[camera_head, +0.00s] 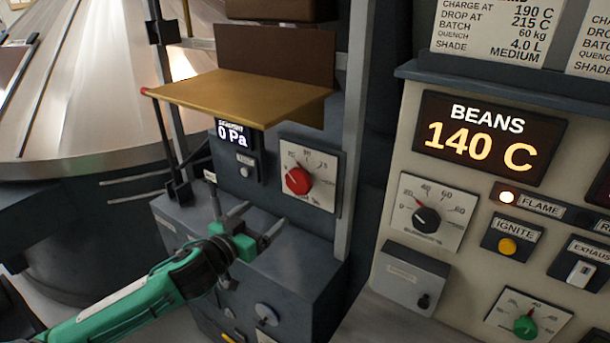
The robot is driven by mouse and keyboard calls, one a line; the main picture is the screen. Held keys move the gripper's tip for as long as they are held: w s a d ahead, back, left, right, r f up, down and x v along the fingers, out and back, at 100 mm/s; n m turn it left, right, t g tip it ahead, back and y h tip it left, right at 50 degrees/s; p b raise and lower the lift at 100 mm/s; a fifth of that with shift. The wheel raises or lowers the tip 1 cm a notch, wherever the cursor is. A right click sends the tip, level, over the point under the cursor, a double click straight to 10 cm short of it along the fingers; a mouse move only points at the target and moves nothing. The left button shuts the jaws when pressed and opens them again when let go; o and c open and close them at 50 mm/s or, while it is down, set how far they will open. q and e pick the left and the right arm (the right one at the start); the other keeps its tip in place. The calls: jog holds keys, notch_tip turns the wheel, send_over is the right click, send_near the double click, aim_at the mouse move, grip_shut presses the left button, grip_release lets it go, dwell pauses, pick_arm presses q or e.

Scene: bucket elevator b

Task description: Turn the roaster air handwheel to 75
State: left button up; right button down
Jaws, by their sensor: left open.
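My left gripper (256,224) comes in from the lower left. Its two grey fingers are apart and nothing shows between them. It is in front of the dark grey cabinet (312,262), below and left of a round red control (297,180) on a white dial plate (323,171). The red control and the gripper are apart in the picture. This red control may be the air handwheel, but I cannot read a name on it. The dial's figures are too small to read surely. My right gripper is not in view.
A brass shelf (235,92) juts out above the red control. A grey post (355,130) stands right of it. The right panel holds a black knob (427,217), a green knob (525,326), an ignite button (508,246) and a display (487,139) reading beans 140 C.

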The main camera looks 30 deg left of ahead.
aim_at(296, 185)
pick_arm(q)
jog(key=w+d+p, duration=0.1)
jog(key=w, duration=0.3)
jog(key=w+r+p, duration=0.1)
jog(key=w+p, duration=0.1)
jog(key=w, duration=0.1)
jog(key=w+d+r+p, duration=0.1)
jog(key=w, duration=0.3)
jog(key=shift+w+d+r+p, duration=0.2)
jog(key=shift+w+d+p, duration=0.15)
jog(key=shift+p, duration=0.05)
jog(key=shift+w+d+f, duration=0.15)
jog(key=shift+w, duration=0.65)
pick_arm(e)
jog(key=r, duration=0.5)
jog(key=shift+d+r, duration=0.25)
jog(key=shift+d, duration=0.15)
pick_arm(q)
jog(key=shift+c, duration=0.8)
jog(key=c, duration=0.8)
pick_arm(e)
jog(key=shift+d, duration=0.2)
